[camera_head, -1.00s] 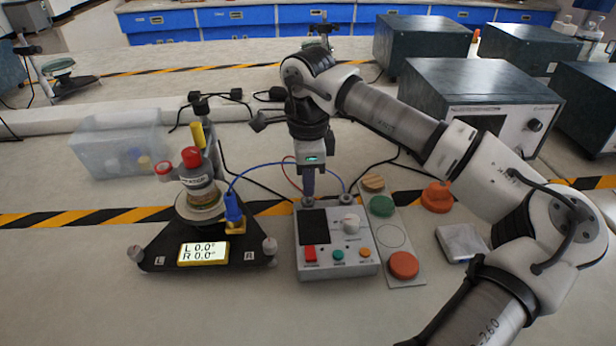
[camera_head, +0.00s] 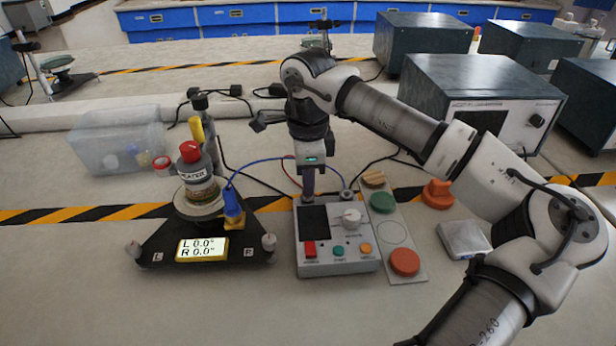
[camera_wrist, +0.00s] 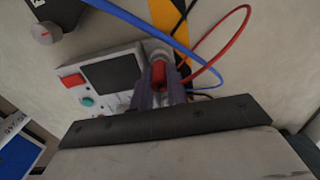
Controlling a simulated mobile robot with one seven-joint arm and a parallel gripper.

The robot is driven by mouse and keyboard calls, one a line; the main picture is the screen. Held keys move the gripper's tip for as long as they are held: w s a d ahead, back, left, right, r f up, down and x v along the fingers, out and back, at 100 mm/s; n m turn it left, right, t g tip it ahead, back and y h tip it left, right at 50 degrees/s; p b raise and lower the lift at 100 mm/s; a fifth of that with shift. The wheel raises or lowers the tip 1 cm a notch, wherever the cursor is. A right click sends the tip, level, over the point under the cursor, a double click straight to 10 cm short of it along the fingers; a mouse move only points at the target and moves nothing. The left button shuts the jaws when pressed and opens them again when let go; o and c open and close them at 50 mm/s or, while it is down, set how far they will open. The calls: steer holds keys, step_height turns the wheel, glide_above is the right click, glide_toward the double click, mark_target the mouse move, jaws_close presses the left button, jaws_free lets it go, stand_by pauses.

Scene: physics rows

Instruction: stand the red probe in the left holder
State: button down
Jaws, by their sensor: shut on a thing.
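The red probe (camera_wrist: 158,72) shows in the wrist view between the two fingers of my gripper (camera_wrist: 158,92), which is shut on it. A red wire runs from it. In the head view my gripper (camera_head: 308,192) points down at the back left of the grey control box (camera_head: 338,262), by a round grey socket (camera_wrist: 156,46); the probe is hidden there by the fingers. Whether its tip is in the socket I cannot tell. The black stand (camera_head: 205,257), marked L and R, stands left of the box. A blue probe (camera_head: 232,205) stands at its right side. The left holder is not clearly visible.
A heater bottle with a red cap (camera_head: 190,152) stands on the stand. A clear bin (camera_head: 100,145) lies behind left. A panel with coloured discs (camera_head: 404,262) lies right of the box. Blue and red wires loop between stand and box. The front bench is clear.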

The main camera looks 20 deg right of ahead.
steer(key=shift+f, duration=0.35)
steer(key=c, duration=1.1)
jaws_free()
steer(key=shift+o, duration=0.2)
steer(key=shift+r, duration=0.1)
steer(key=shift+r+p, duration=2.1)
steer(key=shift+r, duration=1.6)
steer(key=shift+f, duration=0.1)
